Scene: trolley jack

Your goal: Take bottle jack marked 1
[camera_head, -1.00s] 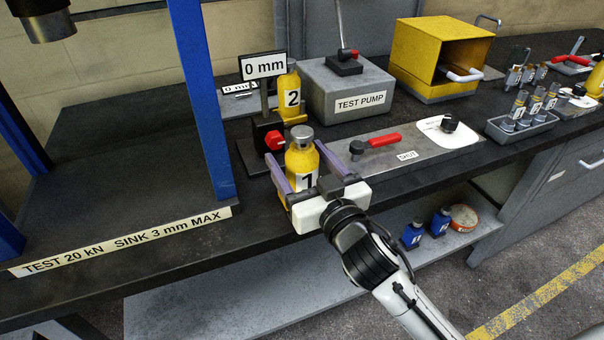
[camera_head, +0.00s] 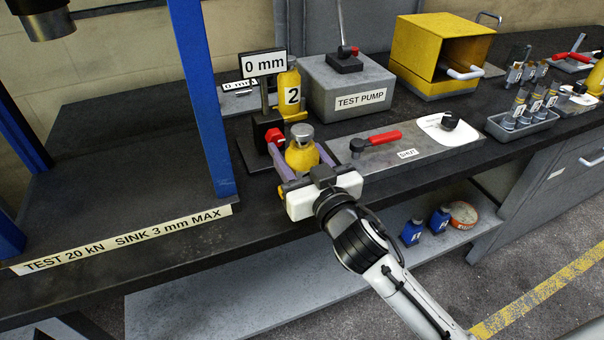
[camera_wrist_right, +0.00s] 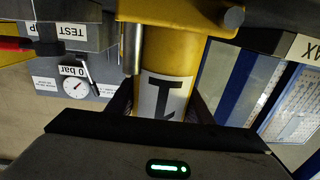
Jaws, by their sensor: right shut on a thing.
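The yellow bottle jack marked 1 (camera_head: 301,157) stands upright near the front edge of the bench, its grey cap on top. My right gripper (camera_head: 302,160) is shut on it, one finger along each side. The gripper body hides its lower part and label in the head view. In the right wrist view the jack (camera_wrist_right: 181,55) fills the middle between the fingers, its "1" label upside down. I cannot tell whether its base touches the bench. The yellow bottle jack marked 2 (camera_head: 290,95) stands behind it. My left gripper is not in view.
A blue press frame (camera_head: 204,100) stands left. A dial stand with a "0 mm" sign (camera_head: 264,64) and red knob is right behind the jack. A grey plate with a red-handled valve (camera_head: 376,140) lies right. The test pump (camera_head: 345,88) stands behind. Black bench left is clear.

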